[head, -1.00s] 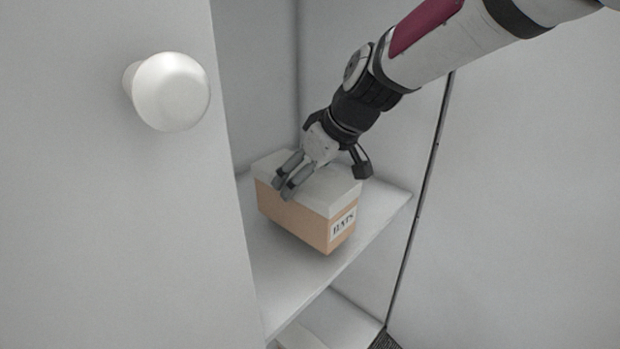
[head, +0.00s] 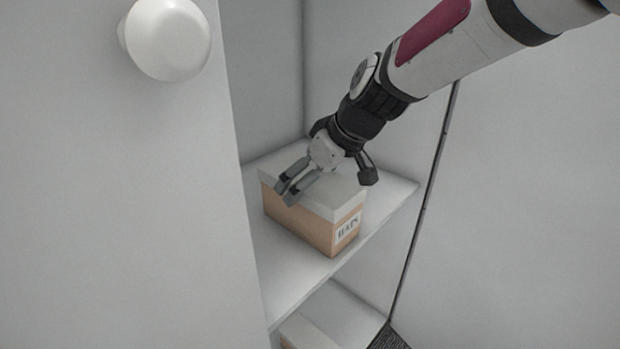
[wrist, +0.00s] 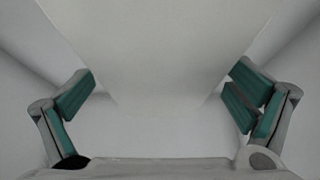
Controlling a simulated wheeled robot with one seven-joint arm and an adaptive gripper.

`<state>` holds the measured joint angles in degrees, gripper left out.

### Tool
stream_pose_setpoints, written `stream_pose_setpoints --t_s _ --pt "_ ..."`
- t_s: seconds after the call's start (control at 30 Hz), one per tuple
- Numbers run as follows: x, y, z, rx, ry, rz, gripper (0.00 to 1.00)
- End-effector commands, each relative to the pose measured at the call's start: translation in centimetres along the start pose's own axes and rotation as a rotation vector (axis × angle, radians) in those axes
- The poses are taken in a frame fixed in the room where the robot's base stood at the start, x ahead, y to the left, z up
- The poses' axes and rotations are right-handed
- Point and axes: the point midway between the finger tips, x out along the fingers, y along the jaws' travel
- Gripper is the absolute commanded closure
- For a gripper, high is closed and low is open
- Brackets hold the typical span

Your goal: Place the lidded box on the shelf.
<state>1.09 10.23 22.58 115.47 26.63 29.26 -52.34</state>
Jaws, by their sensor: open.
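The lidded box (head: 300,226) has an orange-tan body, a pale grey lid and a white label reading HATS. In the head view it rests upright on the upper shelf (head: 385,205) inside a white cabinet. My gripper (head: 328,187) is open just over the box, with fingers on either side of the lid's upper part. Whether the fingers touch the lid cannot be told. In the wrist view the pale lid (wrist: 160,50) fills the upper middle between the spread green-padded fingers (wrist: 160,100).
A white door with a round knob (head: 168,38) stands at the left of the opening. A lower shelf (head: 335,312) shows below, with part of another box (head: 305,335) on it. The cabinet's right side wall is close to my arm.

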Motion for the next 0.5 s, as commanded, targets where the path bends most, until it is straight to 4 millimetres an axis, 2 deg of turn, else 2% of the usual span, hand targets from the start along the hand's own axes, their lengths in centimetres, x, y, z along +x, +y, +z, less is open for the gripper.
stream_pose_setpoints --t_s 0.2,0.37,0.5 --pt "-0.5 0.0 -0.2 0.000 0.000 0.000 0.01" --pt "-3.4 0.1 -0.3 0.002 0.002 0.004 0.01" --pt "-6.4 0.1 -0.3 0.001 0.002 0.005 0.01"
